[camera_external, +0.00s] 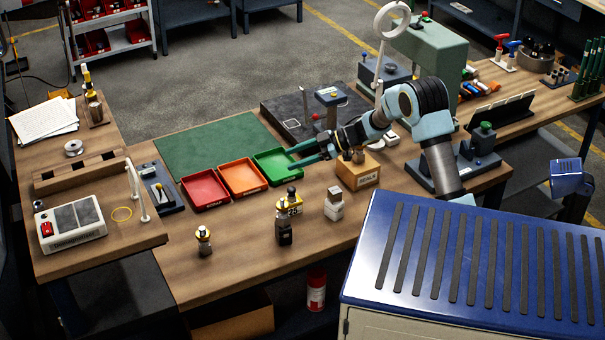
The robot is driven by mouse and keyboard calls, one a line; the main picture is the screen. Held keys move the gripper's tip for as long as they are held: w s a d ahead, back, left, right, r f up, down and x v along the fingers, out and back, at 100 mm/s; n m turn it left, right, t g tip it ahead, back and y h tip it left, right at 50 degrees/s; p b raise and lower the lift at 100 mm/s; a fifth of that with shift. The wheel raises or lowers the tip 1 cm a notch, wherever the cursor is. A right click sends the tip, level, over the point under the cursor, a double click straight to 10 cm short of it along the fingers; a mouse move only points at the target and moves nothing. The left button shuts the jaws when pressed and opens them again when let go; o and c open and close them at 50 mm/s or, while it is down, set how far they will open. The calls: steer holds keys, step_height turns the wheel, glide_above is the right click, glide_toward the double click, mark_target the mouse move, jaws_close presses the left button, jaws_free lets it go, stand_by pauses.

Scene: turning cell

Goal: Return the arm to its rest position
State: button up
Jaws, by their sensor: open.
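My arm (432,130) reaches left from behind the blue-topped cabinet over the wooden bench. My gripper (292,159) is open, with its teal fingers pointing left above the green tray (278,176). I see nothing between the fingers. Whether the fingertips touch the tray cannot be told from this view. The wrist hides part of the bench behind the wooden block (359,176).
The red tray (205,190) and orange tray (242,177) sit left of the green one. Tool holders (284,232), a smaller one (204,241) and a pale block (334,204) stand in front. A green mat (205,143) lies behind.

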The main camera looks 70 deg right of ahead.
steer(key=w+a+r+m+h+p, duration=0.2)
steer(key=w+a+r+h, duration=0.2)
steer(key=a, duration=0.2)
steer(key=s+a+m+g+h+p, duration=0.2)
steer(key=s+a+m+g, duration=0.15)
steer(key=a, duration=0.25)
steer(key=s+a+f+g, duration=0.3)
steer(key=s+a, duration=0.6)
steer(key=s, duration=0.2)
steer(key=s+a+f+m+g+y+b, duration=0.1)
steer(key=s+a+f+g, duration=0.3)
steer(key=s+a, duration=0.6)
steer(key=shift+s, duration=0.8)
steer(key=shift+f+m+g, duration=0.1)
steer(key=shift+m+g, duration=0.15)
